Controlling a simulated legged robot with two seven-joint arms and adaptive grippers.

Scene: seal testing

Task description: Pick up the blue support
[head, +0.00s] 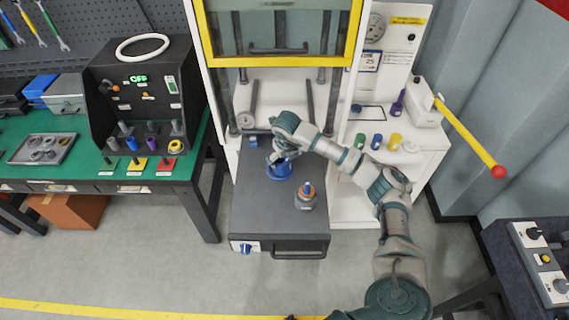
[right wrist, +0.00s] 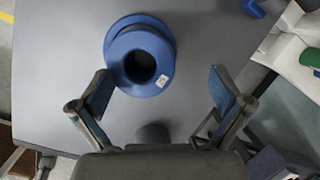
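The blue support (head: 279,170) is a round, flanged ring with a dark central hole. It stands on the grey top of the drawer unit in front of the test machine. In the right wrist view, the blue support (right wrist: 140,55) lies ahead of my right gripper (right wrist: 161,80), nearer the left finger, with a small white label on it. The fingers are spread wide with nothing held between them. In the head view, my right gripper (head: 281,156) is just above and behind the support, partly covering it. My left gripper is not in view.
A grey part with an orange-and-blue top (head: 305,196) stands to the right of the support on the grey surface (head: 262,215). A small blue piece (head: 253,141) lies at the back. Coloured cylinders (head: 377,141) stand on the white shelf at right. The front left of the surface is clear.

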